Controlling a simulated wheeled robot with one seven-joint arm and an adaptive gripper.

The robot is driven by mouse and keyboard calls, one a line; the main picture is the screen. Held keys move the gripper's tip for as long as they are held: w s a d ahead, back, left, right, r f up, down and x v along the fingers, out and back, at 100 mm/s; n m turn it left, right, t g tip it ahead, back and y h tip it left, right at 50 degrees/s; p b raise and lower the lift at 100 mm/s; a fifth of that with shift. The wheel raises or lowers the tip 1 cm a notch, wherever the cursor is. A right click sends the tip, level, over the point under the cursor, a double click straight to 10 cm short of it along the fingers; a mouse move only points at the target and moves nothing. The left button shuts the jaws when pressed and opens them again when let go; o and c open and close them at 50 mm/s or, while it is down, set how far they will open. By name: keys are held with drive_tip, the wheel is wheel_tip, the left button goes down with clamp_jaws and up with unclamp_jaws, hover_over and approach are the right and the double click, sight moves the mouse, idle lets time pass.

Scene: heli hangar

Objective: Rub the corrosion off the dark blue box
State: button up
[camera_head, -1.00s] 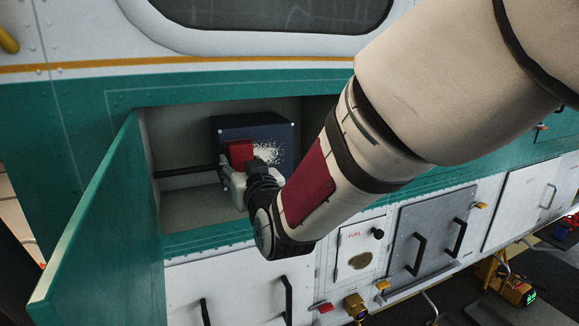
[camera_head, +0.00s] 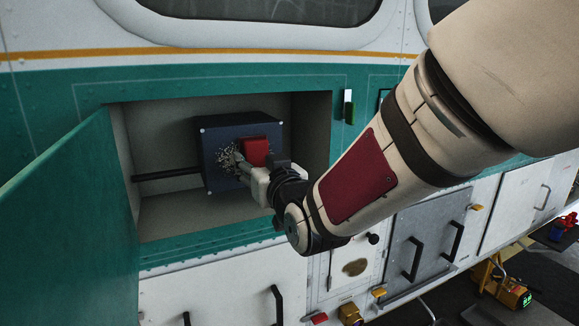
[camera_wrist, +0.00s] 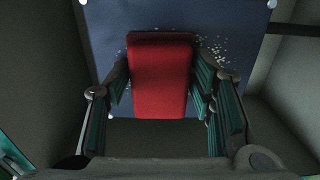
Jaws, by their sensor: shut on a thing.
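The dark blue box (camera_head: 240,127) sits inside an open compartment in the helicopter's side. A pale, speckled corrosion patch (camera_head: 229,158) marks its front face, showing left of the red block (camera_head: 255,150). My gripper (camera_head: 257,172) is shut on this red block, holding it at the right part of the box's front; I cannot tell if it touches. In the wrist view, the red block (camera_wrist: 160,75) sits between my fingers (camera_wrist: 162,92) before the blue face (camera_wrist: 100,30). Pale specks (camera_wrist: 225,55) show on both sides of it. The face behind the block is hidden.
The green compartment door (camera_head: 70,215) stands open at the left. A dark rod (camera_head: 165,174) runs from the compartment's left wall to the box. The compartment's bare floor (camera_head: 180,215) lies below. Closed panels with black handles (camera_head: 278,305) are beneath the opening.

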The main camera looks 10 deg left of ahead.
sight(218, 163)
drive_tip(key=w+d+b, duration=0.2)
drive_tip(key=d, duration=0.1)
drive_tip(key=shift+w+d, duration=0.1)
drive_tip(key=shift+d, duration=0.1)
idle(0.3)
drive_tip(key=shift+s+a+r+p, duration=0.1)
drive_tip(key=shift+s+a+p, duration=0.8)
drive_tip(key=shift+a, duration=0.75)
drive_tip(key=shift+s+a+f+p, duration=0.1)
drive_tip(key=shift+s+a+p, duration=0.4)
drive_tip(key=shift+s+a, duration=0.95)
drive_tip(key=shift+s+a+r+p, duration=0.1)
drive_tip(key=shift+s+a+p, duration=0.65)
drive_tip(key=shift+a, duration=1.15)
drive_tip(key=shift+w, duration=0.1)
drive_tip(key=shift+d, duration=0.1)
drive_tip(key=shift+d, duration=0.1)
drive_tip(key=shift+p+v, duration=0.95)
drive_tip(key=shift+v, duration=2)
